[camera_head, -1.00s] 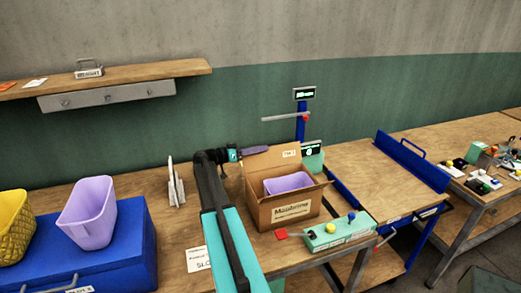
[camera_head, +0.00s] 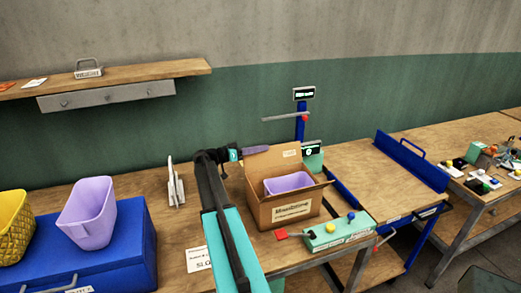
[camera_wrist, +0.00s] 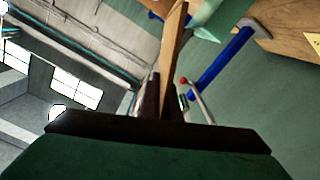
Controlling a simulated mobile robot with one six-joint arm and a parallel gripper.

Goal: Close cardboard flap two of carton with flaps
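The brown carton (camera_head: 288,212) stands on the wooden bench with its top open. Its back flap (camera_head: 272,160) stands up and bears a small white label. The right flap (camera_head: 313,190) sticks outward. A purple bin (camera_head: 288,183) sits inside the carton. My gripper (camera_head: 262,150) is at the upper left edge of the back flap, its dark purple fingers level with that edge. In the wrist view a flap (camera_wrist: 175,45) shows nearly edge-on, running down to my fingers (camera_wrist: 166,108). I cannot tell whether they grip it or only lie beside it.
A blue case (camera_head: 110,250) with a purple tub (camera_head: 88,212) stands left. A blue-railed table (camera_head: 385,175) is right.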

